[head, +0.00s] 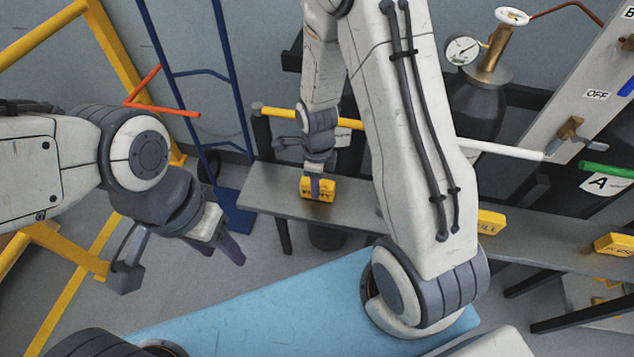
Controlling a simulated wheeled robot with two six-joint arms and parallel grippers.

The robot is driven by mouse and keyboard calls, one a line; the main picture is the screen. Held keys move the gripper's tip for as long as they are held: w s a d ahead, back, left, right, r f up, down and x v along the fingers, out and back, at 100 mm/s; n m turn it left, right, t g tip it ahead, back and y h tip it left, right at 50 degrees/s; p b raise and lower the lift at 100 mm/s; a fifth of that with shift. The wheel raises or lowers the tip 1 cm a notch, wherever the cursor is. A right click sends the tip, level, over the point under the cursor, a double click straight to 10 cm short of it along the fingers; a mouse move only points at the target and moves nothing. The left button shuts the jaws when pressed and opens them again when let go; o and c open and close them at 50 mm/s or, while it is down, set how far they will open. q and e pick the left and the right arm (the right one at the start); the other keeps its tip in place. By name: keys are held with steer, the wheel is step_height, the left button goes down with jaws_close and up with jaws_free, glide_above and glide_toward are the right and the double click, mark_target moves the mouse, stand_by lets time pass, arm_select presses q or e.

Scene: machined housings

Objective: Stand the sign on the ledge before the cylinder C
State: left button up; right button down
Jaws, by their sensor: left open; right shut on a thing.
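My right gripper (315,184) is shut on a yellow sign (328,192) with dark lettering, partly covered by the fingers. The sign is at the left part of the grey ledge (270,207); I cannot tell whether it touches the surface. My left gripper (224,246) is open and empty, left of the ledge and above the floor. A dark cylinder (475,112) with a brass valve and gauge stands behind the ledge, right of my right arm. No letter C is visible, and my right arm hides part of the area behind the ledge.
Other yellow signs, one at mid-ledge (491,222) and one at the right (613,243), stand on the ledge. A yellow and white bar (500,149) runs behind it. A blue hand truck (203,73) and yellow frame (125,62) are at left. A blue mat (270,300) lies in front.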

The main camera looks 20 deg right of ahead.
steer(key=shift+f, duration=0.2)
steer(key=c, duration=0.5)
jaws_free()
step_height(320, 180, up, 12)
steer(key=shift+s+a+r+n+y, duration=0.15)
steer(key=shift+s+a+r+n, duration=2.3)
steer(key=shift+n, duration=2.9)
steer(key=shift+s+a+r+n+y, duration=0.35)
steer(key=shift+s+a+n, duration=1.35)
steer(key=shift+s+n, duration=2.8)
steer(key=shift+s+a+r+n, duration=1.55)
steer(key=shift+s+a+n, duration=0.6)
steer(key=shift+n, duration=4.1)
